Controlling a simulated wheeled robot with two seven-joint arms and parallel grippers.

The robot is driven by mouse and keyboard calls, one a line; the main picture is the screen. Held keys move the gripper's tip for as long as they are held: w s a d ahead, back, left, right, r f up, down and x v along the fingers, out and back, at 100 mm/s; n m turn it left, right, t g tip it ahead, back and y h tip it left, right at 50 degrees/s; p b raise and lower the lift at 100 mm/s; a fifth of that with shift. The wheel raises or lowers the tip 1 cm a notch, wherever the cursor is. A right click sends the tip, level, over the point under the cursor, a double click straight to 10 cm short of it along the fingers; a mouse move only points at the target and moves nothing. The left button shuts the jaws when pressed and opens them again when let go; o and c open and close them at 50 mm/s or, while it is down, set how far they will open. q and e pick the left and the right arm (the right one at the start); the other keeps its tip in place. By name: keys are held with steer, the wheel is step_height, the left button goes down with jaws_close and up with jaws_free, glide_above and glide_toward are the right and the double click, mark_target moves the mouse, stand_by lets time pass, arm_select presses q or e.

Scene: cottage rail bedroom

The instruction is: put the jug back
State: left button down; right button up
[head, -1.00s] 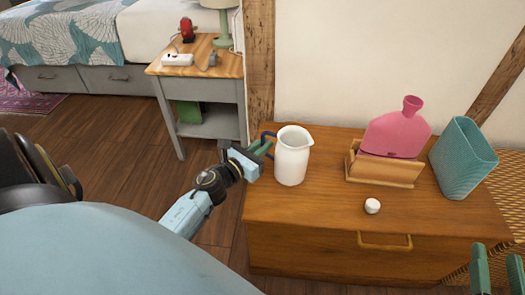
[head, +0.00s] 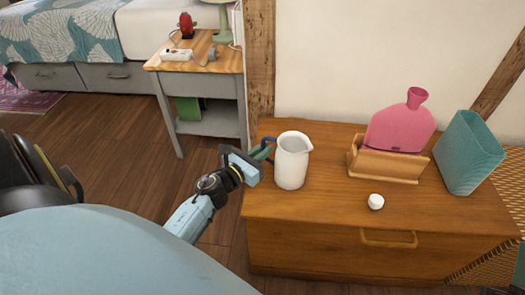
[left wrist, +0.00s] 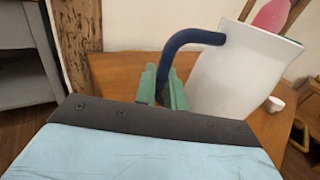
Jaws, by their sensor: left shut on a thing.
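The white jug (head: 292,163) with a dark blue handle is upright at the left end of the wooden chest top (head: 330,205). It also shows in the left wrist view (left wrist: 235,75). My left gripper (head: 263,153) is at the jug's left side, shut on its handle. In the left wrist view the green fingers (left wrist: 166,88) are on either side of the lower handle (left wrist: 180,48). The jug's base appears to be at the chest top; I cannot tell whether it bears on it. Only slivers of my right gripper show at the bottom right edge.
A pink bottle (head: 400,125) stands in a wooden holder (head: 385,167), with a teal vase (head: 467,153) to its right. A small white object (head: 376,202) lies in front. A grey nightstand (head: 195,75) stands back left. Bare chest top lies right of the jug.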

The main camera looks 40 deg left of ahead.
arm_select(q)
steer(key=shift+f, duration=0.1)
steer(key=c, duration=1.5)
jaws_free()
arm_select(e)
steer(key=shift+s+r, duration=0.15)
steer(key=shift+s, duration=0.05)
steer(key=shift+w, duration=0.1)
